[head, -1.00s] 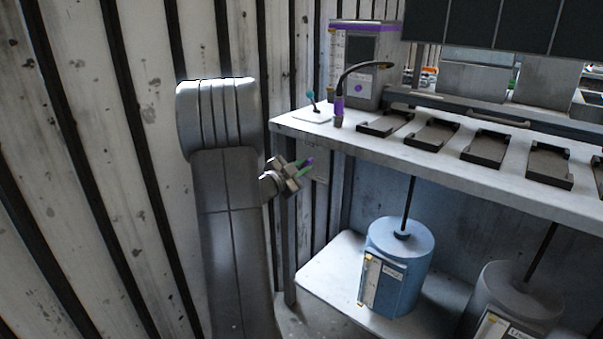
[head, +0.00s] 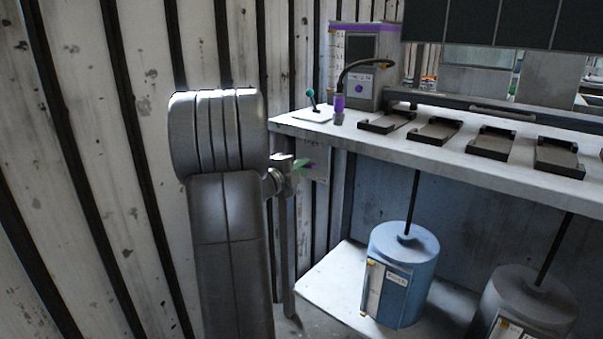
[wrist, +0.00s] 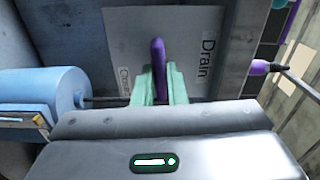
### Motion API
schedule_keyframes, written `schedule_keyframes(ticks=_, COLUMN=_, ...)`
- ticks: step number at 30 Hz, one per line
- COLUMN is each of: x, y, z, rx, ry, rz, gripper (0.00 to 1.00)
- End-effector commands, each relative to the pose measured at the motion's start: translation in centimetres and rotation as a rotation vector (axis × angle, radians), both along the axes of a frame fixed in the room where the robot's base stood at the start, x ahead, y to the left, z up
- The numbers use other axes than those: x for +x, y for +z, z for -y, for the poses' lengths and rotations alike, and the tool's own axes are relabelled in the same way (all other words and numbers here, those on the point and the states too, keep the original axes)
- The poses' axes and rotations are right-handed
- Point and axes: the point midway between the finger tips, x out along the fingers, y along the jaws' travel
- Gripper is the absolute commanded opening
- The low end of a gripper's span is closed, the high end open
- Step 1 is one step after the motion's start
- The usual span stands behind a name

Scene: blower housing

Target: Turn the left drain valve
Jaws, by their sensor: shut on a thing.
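The drain valve's purple handle (wrist: 158,58) stands between the two green fingers of my gripper (wrist: 159,86) in the wrist view. The gripper is shut on it. Behind the handle is a grey plate (wrist: 130,30) with the word "Drain" to the right and smaller, partly hidden lettering to the left. The valve's body is hidden behind the fingers.
The bench top (head: 440,160) carries several black trays and a grey box (head: 360,60). Below, a blue canister (head: 400,275) and a grey canister (head: 530,300) stand on a low shelf. A ribbed wall (head: 90,150) runs close along my arm's left.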

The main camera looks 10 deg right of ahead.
Motion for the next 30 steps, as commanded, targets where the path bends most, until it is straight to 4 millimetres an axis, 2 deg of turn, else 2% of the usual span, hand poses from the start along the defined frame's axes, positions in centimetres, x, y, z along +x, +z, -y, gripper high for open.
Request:
schedule_keyframes(ticks=22, x=-0.03, y=-0.2, z=-0.03, rx=0.055, ry=0.0, rz=0.064, gripper=0.0)
schedule_keyframes(ticks=23, x=-0.03, y=-0.2, z=-0.03, rx=0.055, ry=0.0, rz=0.064, gripper=0.18)
schedule_keyframes(ticks=25, x=-0.03, y=-0.19, z=-0.03, rx=0.055, ry=0.0, rz=0.064, gripper=0.31)
schedule_keyframes(ticks=30, x=-0.02, y=-0.12, z=-0.01, rx=0.053, ry=0.0, rz=0.064, gripper=0.34)
